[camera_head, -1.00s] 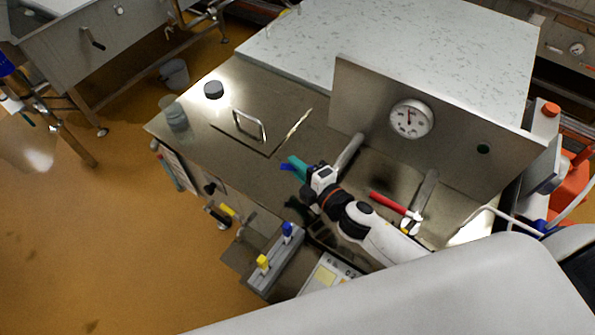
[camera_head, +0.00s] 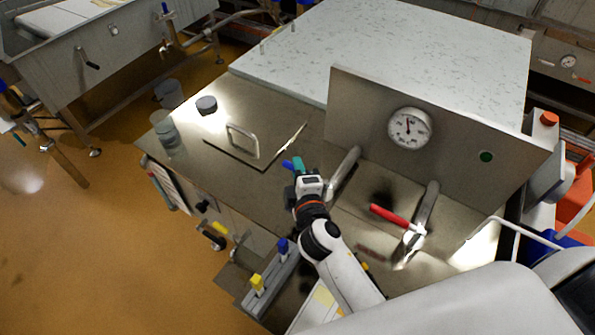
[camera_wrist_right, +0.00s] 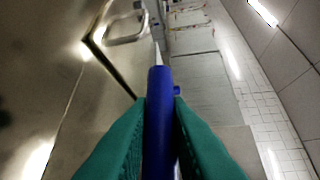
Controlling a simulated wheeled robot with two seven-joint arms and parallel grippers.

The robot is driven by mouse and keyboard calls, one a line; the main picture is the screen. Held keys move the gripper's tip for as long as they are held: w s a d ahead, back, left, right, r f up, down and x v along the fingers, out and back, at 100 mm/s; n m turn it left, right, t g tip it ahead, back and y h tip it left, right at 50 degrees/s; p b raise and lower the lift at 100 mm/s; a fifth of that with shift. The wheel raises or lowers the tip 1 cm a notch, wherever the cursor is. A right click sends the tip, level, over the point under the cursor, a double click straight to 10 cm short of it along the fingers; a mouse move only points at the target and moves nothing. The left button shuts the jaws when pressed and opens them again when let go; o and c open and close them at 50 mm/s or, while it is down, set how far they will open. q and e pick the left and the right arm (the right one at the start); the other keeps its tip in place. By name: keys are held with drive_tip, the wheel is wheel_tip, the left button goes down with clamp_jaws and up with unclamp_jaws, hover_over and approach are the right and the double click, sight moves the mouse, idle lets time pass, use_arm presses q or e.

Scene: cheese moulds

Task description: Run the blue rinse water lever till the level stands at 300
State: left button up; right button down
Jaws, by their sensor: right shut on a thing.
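My right gripper (camera_head: 296,165), with teal fingers, is shut on the blue lever (camera_head: 287,164), beside the left grey spout (camera_head: 345,170) on the steel worktop. In the right wrist view the blue lever (camera_wrist_right: 158,105) stands between the two teal fingers, its far end showing beyond them. The joint of the lever is hidden by the gripper and wrist. My left gripper is not in view.
A red lever (camera_head: 390,215) is at the right spout (camera_head: 428,205). A grey block (camera_head: 270,278) with a blue and a yellow knob stands at the worktop's front. A handled steel lid (camera_head: 225,150), a dark puck (camera_head: 206,104) and a clear container (camera_head: 166,134) are at left.

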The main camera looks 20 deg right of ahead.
drive_tip(key=c, duration=1.4)
unclamp_jaws()
drive_tip(key=shift+o, duration=0.2)
drive_tip(key=shift+s, duration=0.1)
drive_tip(key=s+a+r+b, duration=0.1)
drive_tip(key=s+b, duration=0.1)
drive_tip(key=s, duration=0.9)
drive_tip(key=shift+s+a+r, duration=0.25)
drive_tip(key=shift+s+r, duration=0.05)
